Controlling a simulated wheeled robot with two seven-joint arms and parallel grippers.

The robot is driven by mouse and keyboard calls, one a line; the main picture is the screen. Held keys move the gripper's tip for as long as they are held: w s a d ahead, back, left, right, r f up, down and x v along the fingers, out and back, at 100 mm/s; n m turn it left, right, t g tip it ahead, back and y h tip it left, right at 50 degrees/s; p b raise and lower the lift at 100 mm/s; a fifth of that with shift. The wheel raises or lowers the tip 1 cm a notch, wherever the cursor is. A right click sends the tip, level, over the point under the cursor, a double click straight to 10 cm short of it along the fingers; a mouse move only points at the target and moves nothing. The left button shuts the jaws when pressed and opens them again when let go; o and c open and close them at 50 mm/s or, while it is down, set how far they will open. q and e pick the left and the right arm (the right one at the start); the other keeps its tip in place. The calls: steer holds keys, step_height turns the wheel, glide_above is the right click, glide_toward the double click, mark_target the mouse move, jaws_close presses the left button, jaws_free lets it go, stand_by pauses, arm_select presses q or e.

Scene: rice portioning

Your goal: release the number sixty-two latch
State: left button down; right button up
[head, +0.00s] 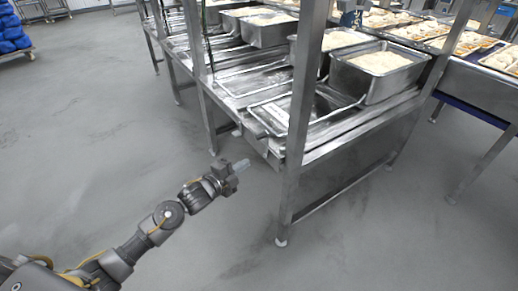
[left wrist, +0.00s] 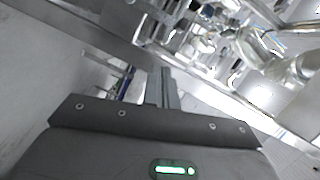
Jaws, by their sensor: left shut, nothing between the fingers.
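My left gripper (head: 240,164) is in the head view, in front of the steel bench (head: 325,150). It is shut and empty, with its fingers pointing right toward the bench's front edge. In the left wrist view its closed fingers (left wrist: 166,88) show as a narrow upright bar. Wire frames (head: 285,112) sit on the bench top beyond the gripper, clear of the fingers. I cannot make out a latch or read a number sixty-two in either view. My right gripper is not in view.
A steel pan of rice (head: 378,72) stands on the bench, with several more behind it. A bench post (head: 302,110) rises right of my gripper. Trays of pale food (head: 500,60) lie on a table at right.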

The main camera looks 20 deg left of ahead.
arm_select(q)
steer(key=r, duration=0.1)
steer(key=r+m, duration=0.1)
steer(key=shift+d+r+h, duration=0.3)
steer(key=shift+d, duration=0.1)
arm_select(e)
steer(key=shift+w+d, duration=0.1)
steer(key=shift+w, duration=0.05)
arm_select(q)
steer(key=w+d+f, duration=0.1)
steer(key=w, duration=1)
steer(key=shift+w+d+f, duration=0.2)
steer(key=shift+w, duration=0.05)
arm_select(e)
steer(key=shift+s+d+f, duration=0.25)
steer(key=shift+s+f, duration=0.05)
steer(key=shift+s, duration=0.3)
